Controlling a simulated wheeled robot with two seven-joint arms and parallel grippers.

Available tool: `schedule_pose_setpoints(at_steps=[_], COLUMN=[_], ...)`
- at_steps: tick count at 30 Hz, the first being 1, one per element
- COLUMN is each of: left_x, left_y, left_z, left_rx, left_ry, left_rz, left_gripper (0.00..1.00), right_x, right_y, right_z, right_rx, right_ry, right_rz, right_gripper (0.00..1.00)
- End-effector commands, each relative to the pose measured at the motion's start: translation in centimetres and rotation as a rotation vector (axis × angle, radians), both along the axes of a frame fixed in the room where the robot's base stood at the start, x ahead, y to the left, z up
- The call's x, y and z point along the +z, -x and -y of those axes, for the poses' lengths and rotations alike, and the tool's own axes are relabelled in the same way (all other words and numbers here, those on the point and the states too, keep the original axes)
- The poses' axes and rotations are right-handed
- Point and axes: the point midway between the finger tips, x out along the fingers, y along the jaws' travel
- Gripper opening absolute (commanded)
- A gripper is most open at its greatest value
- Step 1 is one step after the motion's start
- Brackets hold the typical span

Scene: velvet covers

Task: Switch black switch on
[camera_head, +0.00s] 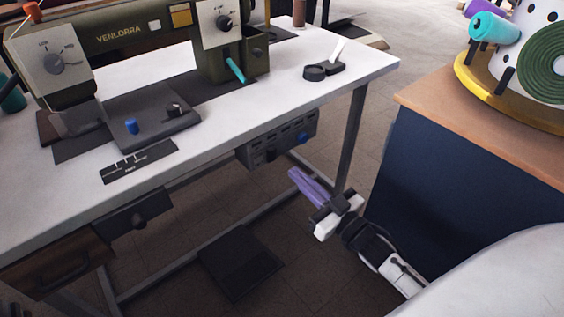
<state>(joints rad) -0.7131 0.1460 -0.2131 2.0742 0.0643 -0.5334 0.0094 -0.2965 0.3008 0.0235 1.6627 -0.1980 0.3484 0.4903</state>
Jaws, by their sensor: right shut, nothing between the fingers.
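A grey control box (290,136) hangs under the front edge of the white table. I cannot tell the dark switch's setting. My right gripper (297,177), with purple fingers, is shut and empty. It appears below and to the right of the box, apart from it in the picture. My left gripper is not in view.
A green sewing machine (120,38) stands on the white table (215,125). Another dark box (135,217) and a wooden drawer (60,262) hang below at left. A table leg (352,135) rises near my gripper. A navy cabinet (460,190) stands right. A pedal (240,262) lies on the floor.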

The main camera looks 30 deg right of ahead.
Motion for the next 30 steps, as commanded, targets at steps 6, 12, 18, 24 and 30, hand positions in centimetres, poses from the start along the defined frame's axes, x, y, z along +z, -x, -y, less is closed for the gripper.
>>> schedule_pose_setpoints(at_steps=[6,12,18,24,30], left_x=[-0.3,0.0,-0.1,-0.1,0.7], left_y=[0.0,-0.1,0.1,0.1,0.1], left_z=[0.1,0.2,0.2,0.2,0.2], left_rx=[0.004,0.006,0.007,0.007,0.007], left_ry=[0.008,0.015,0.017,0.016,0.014], left_rz=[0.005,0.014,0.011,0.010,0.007], left_gripper=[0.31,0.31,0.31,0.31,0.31], right_x=[0.4,0.6,0.7,0.7,1.1], right_y=[-4.3,-6.4,-6.8,-6.8,-6.7], right_z=[-0.7,-1.1,-1.2,-1.2,-0.7], right_rx=[0.001,0.000,0.000,0.000,-0.009], right_ry=[0.001,0.000,0.000,-0.001,0.002], right_rz=[0.002,0.000,-0.001,-0.001,-0.016], right_gripper=[0.00,0.00,0.00,0.00,0.00])
